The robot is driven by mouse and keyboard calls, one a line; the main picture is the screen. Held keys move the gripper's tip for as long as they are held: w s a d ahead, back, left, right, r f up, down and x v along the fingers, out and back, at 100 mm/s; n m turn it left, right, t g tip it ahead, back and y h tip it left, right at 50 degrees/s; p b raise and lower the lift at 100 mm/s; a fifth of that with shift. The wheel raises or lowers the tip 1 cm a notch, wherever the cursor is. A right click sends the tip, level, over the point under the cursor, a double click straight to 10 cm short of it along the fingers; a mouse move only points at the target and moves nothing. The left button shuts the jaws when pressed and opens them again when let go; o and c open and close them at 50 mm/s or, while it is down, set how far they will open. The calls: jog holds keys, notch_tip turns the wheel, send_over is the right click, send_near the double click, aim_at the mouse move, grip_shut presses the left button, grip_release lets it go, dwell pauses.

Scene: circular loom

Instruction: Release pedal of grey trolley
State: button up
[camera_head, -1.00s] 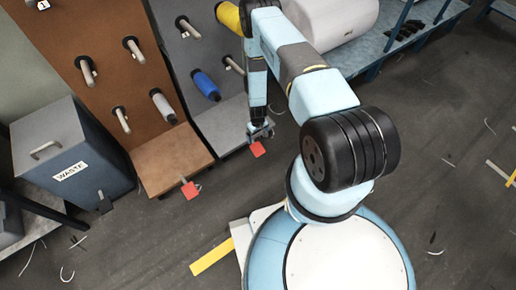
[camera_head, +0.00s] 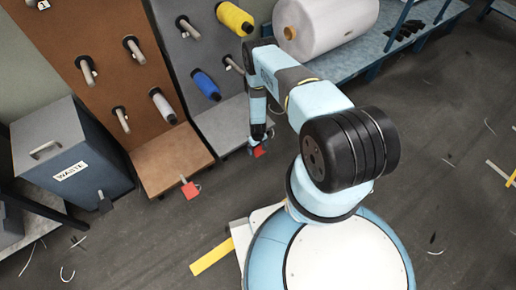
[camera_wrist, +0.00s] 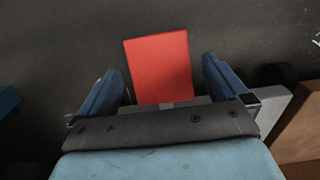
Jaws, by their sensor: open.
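The grey trolley (camera_head: 222,122) stands at the back, with an upright grey panel of pegs and a low grey shelf. Its red pedal (camera_head: 260,151) sticks out low at the front edge. My gripper (camera_head: 258,143) is right above the pedal and partly covers it in the head view. In the wrist view the red pedal (camera_wrist: 160,68) lies between the two open, empty fingers of my gripper (camera_wrist: 166,85), with a gap on each side. Whether the fingers reach down to the pedal's height I cannot tell.
Left of it stands a brown trolley (camera_head: 172,160) with its own red pedal (camera_head: 190,190), then a waste bin (camera_head: 75,150). Blue and yellow spools (camera_head: 206,84) sit on the grey panel's pegs. A bench with a large white roll (camera_head: 325,25) is behind right. Floor in front is mostly clear.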

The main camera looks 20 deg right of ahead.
jog(key=shift+f, duration=0.4)
jog(key=shift+c, duration=0.5)
